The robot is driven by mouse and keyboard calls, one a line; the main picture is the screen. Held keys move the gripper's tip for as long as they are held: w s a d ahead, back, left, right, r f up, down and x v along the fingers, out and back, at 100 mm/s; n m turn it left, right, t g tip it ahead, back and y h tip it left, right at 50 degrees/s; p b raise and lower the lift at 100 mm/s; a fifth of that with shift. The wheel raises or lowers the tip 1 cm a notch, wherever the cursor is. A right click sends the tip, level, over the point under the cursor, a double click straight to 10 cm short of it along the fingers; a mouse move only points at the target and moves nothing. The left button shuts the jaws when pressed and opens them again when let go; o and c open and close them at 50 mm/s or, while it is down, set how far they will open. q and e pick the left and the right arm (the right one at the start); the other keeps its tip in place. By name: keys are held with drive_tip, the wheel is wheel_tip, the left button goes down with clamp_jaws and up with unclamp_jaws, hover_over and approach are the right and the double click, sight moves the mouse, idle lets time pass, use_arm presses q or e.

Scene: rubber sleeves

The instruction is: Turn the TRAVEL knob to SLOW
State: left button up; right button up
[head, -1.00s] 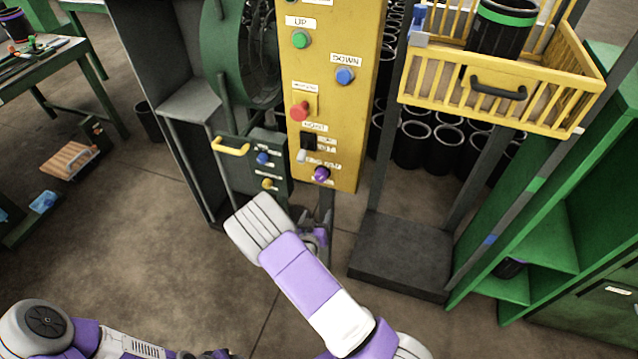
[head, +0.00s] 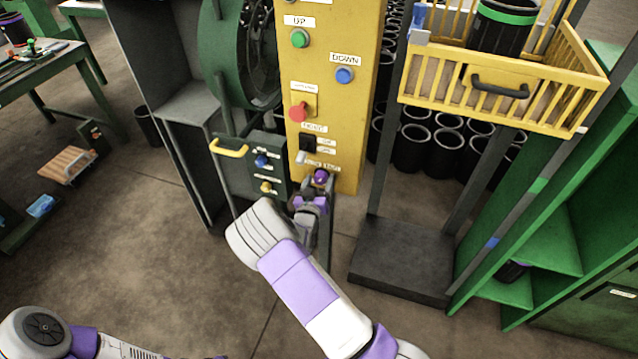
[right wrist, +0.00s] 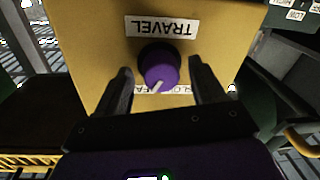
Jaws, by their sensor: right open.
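The TRAVEL knob is a round purple knob (head: 321,176) with a pale pointer line, low on the yellow control panel (head: 345,125). In the right wrist view the knob (right wrist: 159,68) sits under an upside-down TRAVEL label (right wrist: 161,27). Another label at its lower edge is partly hidden. My right gripper (right wrist: 160,82) is open, with one dark finger on each side of the knob and a gap to each. In the head view this gripper (head: 316,190) is just below the knob. My left gripper is out of view; only part of that arm shows at the lower left.
The panel also carries a green UP button (head: 300,38), a blue DOWN button (head: 344,75), a red knob (head: 299,112) and a black switch (head: 307,143). A yellow basket (head: 500,118) hangs at right.

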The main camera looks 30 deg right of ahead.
drive_tip(key=shift+c, duration=0.2)
drive_tip(key=c, duration=1)
drive_tip(key=shift+n, duration=0.3)
drive_tip(key=shift+a+n+p, duration=0.1)
drive_tip(key=shift+n+p, duration=0.45)
drive_tip(key=shift+n, duration=0.65)
drive_tip(key=n+p, duration=0.1)
drive_tip(key=n, duration=0.2)
drive_tip(key=shift+n, duration=0.3)
drive_tip(key=n+g+p, duration=0.1)
drive_tip(key=n, duration=0.3)
drive_tip(key=shift+n, duration=0.4)
